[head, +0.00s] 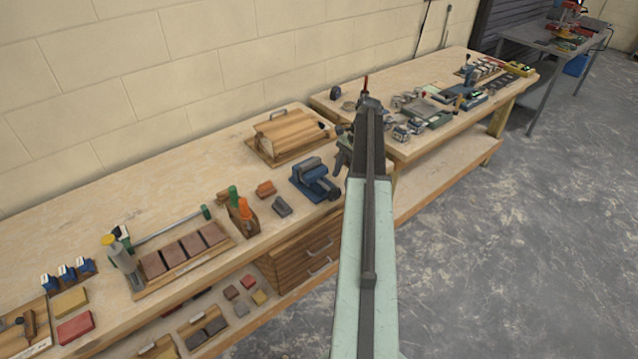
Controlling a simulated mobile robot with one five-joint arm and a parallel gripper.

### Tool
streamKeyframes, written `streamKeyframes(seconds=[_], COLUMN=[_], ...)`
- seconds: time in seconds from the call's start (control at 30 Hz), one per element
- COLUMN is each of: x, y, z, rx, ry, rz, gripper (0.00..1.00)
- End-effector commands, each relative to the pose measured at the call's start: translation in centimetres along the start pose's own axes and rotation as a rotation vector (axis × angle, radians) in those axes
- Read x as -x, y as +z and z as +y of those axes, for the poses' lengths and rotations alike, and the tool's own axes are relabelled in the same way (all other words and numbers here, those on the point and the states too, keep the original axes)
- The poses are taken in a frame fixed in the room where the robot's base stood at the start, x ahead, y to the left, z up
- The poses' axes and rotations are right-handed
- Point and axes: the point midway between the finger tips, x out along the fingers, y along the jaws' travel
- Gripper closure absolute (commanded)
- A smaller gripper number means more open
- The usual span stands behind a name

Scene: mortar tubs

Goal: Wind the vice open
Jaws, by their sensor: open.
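A blue vice (312,178) with a dark grey top stands near the front edge of the near workbench, just left of my arm. Its front end, towards my arm, is small in the view. I cannot make out its handle or how wide its jaws stand. My gripper (343,158) is the dark part at the far end of my pale green arm. It is open, just right of and above the vice in the picture. My arm hides part of it, and I cannot tell whether it touches the vice. I see nothing held in it.
A wooden box with a handle (287,133) stands behind the vice. Drawers (300,258) are below. A second bench (432,140) with several tools is beyond my arm. Open floor lies right.

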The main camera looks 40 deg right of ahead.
Motion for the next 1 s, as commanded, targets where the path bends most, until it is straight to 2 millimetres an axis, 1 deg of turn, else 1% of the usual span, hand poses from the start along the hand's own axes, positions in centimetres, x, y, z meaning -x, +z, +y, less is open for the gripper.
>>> streamKeyframes(seconds=[0.17, 0.27, 0.33, 0.47, 0.6, 0.73, 0.83, 1.0], x=[0.0, -0.4, -1.1, -3.1, -5.8, -7.8, -8.3, -8.1], y=[0.0, 0.1, 0.2, 0.3, 0.4, 0.5, 0.6, 0.8], z=[0.0, -0.2, -0.3, -0.5, -0.6, -0.6, -0.6, -0.7], rx=[0.001, 0.005, 0.008, 0.011, 0.014, 0.015, 0.015, 0.015], ry=[0.001, 0.002, 0.003, 0.005, 0.006, 0.006, 0.006, 0.006], rz=[0.0, 0.0, 0.0, 0.0, 0.0, 0.0, 0.0, 0.0], gripper=[0.57, 0.57, 0.57, 0.57, 0.57, 0.57, 0.57, 0.57])
